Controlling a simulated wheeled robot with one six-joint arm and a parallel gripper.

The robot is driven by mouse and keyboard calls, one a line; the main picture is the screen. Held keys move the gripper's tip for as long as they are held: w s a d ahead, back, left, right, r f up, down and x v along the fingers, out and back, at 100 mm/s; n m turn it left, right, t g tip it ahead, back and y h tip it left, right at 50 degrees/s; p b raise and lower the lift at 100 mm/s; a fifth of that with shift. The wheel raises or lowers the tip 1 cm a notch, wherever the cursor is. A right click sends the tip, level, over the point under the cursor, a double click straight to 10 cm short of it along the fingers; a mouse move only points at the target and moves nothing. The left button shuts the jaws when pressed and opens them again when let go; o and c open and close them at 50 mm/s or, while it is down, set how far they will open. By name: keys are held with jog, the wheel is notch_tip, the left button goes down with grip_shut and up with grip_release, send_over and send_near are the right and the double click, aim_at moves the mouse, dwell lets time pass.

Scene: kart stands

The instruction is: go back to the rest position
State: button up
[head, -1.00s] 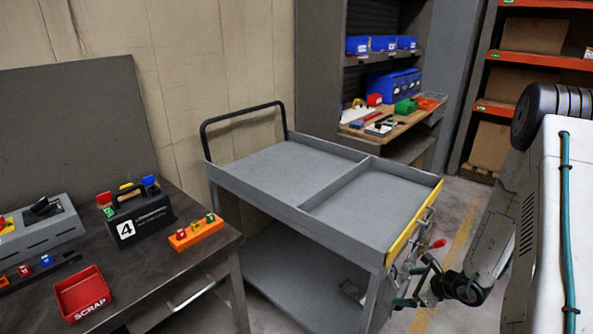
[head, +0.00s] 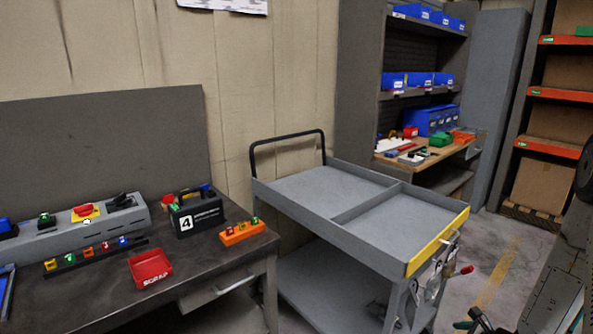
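My arm shows at the right edge of the head view, hanging down on the right side of the cart. Only a dark, teal-tipped part of my gripper (head: 480,319) shows at the bottom edge, right of the cart's lower end. The rest of it is cut off by the frame, so its opening and anything in it are hidden.
A grey two-shelf cart (head: 316,188) with empty top trays stands in the middle. Left is a dark bench (head: 84,298) with a red scrap bin (head: 150,268), a black number 4 box (head: 197,214) and an orange block holder (head: 241,233). Shelving (head: 550,147) stands behind right.

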jog(key=s+a+r+n+g+y, duration=0.3)
jog(key=s+a+r+n+g, duration=0.15)
jog(key=a+r+n, duration=0.45)
jog(key=s+a+r+n+g+y, duration=0.25)
jog(key=s+a+r+n, duration=0.3)
jog(key=r, duration=0.65)
jog(key=s+a+r+n+h, duration=0.2)
jog(key=s+r+n+h, duration=0.3)
jog(key=s+r, duration=0.3)
jog(key=s+a+r+n+h, duration=0.2)
jog(key=s+r+n+h, duration=0.3)
jog(key=s+r+n, duration=0.3)
notch_tip(320, 180, up, 3)
jog(key=shift+s+r, duration=0.15)
jog(key=shift+s, duration=0.25)
